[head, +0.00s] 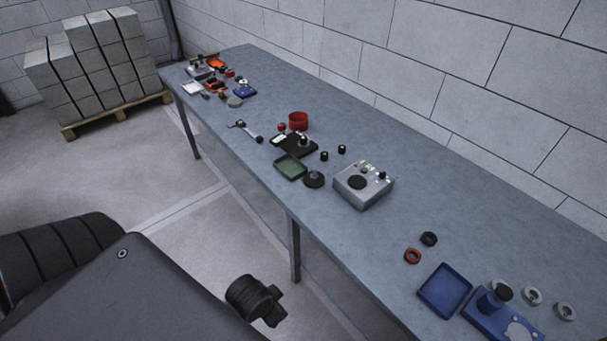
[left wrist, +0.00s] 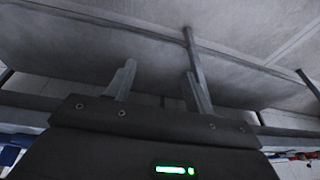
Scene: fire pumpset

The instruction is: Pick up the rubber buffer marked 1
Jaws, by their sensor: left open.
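No mark 1 can be read on any part, so I cannot tell for sure which one is the rubber buffer. Two small black cylinders stand on the long grey table (head: 460,205) in the head view, one nearer (head: 324,156) and one further right (head: 342,149). A black ring (head: 428,239) and an orange-red ring (head: 412,256) lie further along the table. My left gripper (left wrist: 160,82) shows in the left wrist view with its two fingers wide apart and nothing between them. It is away from the tabletop parts. My right gripper is not in view.
A grey box with a dark disc (head: 358,196), a green tray (head: 290,167), a black device (head: 293,143) and a red cup (head: 298,121) stand mid-table. A blue tray (head: 444,290) and blue fixture (head: 492,314) are nearer. A wall runs behind the table.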

